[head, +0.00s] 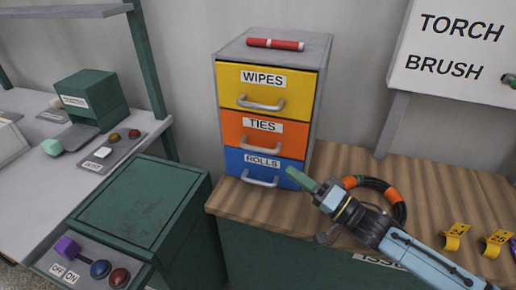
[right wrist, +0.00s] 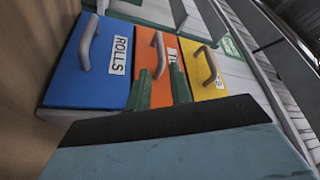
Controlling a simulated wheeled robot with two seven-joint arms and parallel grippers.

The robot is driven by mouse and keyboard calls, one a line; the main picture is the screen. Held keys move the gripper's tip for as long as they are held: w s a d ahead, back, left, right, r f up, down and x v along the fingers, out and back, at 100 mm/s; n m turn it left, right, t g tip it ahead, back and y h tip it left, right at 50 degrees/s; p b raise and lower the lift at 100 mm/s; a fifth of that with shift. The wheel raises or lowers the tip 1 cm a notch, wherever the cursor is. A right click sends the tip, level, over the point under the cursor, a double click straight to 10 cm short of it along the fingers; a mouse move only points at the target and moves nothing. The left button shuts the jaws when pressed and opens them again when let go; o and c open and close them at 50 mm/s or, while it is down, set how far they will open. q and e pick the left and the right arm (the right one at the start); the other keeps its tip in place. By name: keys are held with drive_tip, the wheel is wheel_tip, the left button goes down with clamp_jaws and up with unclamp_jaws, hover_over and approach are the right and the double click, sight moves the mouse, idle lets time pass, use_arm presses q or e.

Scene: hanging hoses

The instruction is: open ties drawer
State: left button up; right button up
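The ties drawer (head: 262,131) is the orange middle drawer of a small grey cabinet and is shut. Its curved grey handle (head: 260,145) is bare. In the right wrist view the ties handle (right wrist: 158,52) stands ahead of my right gripper (right wrist: 162,82), apart from the fingertips. The green fingers are spread with nothing between them, and one covers part of the TIES label. In the head view my right gripper (head: 300,179) is in front of the cabinet's lower right side, by the blue rolls drawer. My left gripper is not in view.
The yellow wipes drawer (head: 265,92) above and blue rolls drawer (head: 262,167) below are shut. A red marker (head: 275,44) lies on the cabinet. A black-and-orange hose ring (head: 391,194) lies close to my right gripper. A green cabinet (head: 140,205) stands left.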

sight(258, 149)
drive_tip(key=x, duration=1.1)
drive_tip(key=shift+w+a, duration=0.2)
drive_tip(key=shift+a, duration=0.1)
clamp_jaws()
